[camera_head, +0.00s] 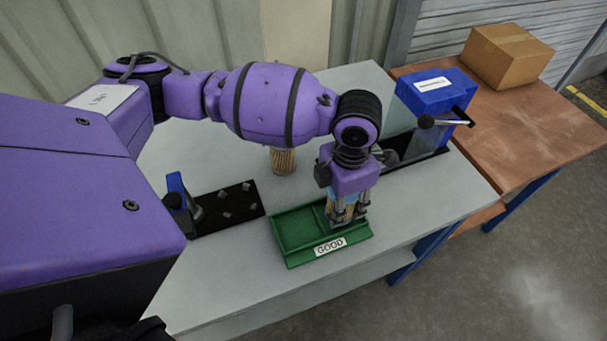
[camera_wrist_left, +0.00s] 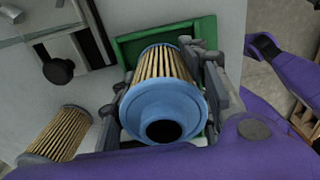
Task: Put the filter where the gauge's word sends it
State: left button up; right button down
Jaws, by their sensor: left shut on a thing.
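My left gripper (camera_head: 348,212) is shut on a pleated tan filter with a blue end cap. The held filter (camera_head: 341,211) is at the right part of the green tray (camera_head: 291,230), whose front label reads GOOD; whether it touches the tray floor I cannot tell. In the left wrist view the held filter (camera_wrist_left: 165,100) sits between the fingers, its blue cap with a dark hole facing the camera, the green tray (camera_wrist_left: 131,47) beyond it. A second pleated filter (camera_head: 283,161) stands on the table behind my arm; it also shows in the wrist view (camera_wrist_left: 62,132). My right gripper is out of view.
A blue box (camera_head: 434,97) with a small unreadable label and a black-knobbed lever (camera_head: 427,122) stands at the table's right. A black plate (camera_head: 234,203) with a blue-handled part lies left of the tray. A cardboard box (camera_head: 507,55) sits on the brown bench.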

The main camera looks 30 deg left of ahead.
pick_arm(q)
jog(key=o, duration=1.3)
jog(key=shift+c, duration=0.2)
jog(key=o, duration=0.4)
jog(key=shift+r, duration=0.2)
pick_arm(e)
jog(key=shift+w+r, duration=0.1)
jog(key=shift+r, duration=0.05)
pick_arm(q)
jog(key=shift+r+p, duration=0.6)
jog(key=shift+r, duration=0.3)
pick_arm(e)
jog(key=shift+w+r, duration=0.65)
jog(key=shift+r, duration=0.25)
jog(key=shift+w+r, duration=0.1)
